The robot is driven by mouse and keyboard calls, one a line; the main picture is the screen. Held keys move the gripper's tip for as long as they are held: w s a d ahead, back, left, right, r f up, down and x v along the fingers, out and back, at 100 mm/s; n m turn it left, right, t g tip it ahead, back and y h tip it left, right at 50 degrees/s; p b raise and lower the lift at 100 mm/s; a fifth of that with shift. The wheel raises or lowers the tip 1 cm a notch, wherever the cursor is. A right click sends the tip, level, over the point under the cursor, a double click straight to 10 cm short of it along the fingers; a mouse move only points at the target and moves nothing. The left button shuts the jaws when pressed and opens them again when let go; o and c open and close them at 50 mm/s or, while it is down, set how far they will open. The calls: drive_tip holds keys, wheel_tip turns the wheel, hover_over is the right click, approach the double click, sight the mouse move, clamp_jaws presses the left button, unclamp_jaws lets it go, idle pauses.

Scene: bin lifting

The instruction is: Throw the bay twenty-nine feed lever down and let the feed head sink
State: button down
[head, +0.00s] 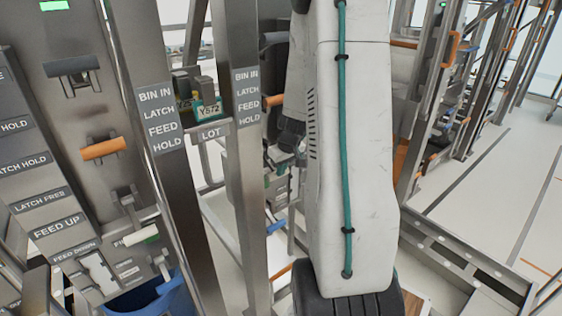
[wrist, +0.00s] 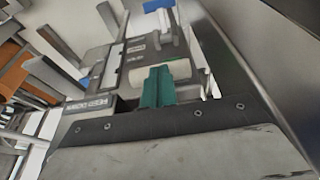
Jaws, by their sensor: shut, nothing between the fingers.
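A white cylindrical handle (head: 143,236) sticks out low on the left-hand panel in the head view, beside the FEED DOWN plate (head: 75,250). A pale handle also lies across the wrist view (wrist: 185,70), beside a FEED DOWN label (wrist: 96,101). My gripper (wrist: 158,72) shows in the wrist view as teal fingers pressed together, with nothing between them. Its tips overlap the pale handle in the picture; I cannot tell if they touch it. The gripper does not show in the head view. No bay number is legible, and I cannot make out the feed head.
An orange handle (head: 103,148) sits higher on the panel. Metal posts (head: 165,130) with printed labels stand between the panel and my arm. A LOT tag (head: 207,108) hangs between them. A blue bin-like part (head: 150,298) is at the bottom. Open floor (head: 490,190) lies to the right.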

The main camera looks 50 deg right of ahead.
drive_tip(key=shift+s+a+f, duration=0.1)
drive_tip(key=shift+f, duration=0.1)
drive_tip(key=shift+r, duration=0.1)
drive_tip(key=s+a+r, duration=0.1)
drive_tip(key=s+r, duration=0.6)
drive_tip(key=r, duration=0.4)
drive_tip(key=shift+s+a+r, duration=0.25)
drive_tip(key=shift+a+r, duration=0.1)
drive_tip(key=shift+r, duration=0.05)
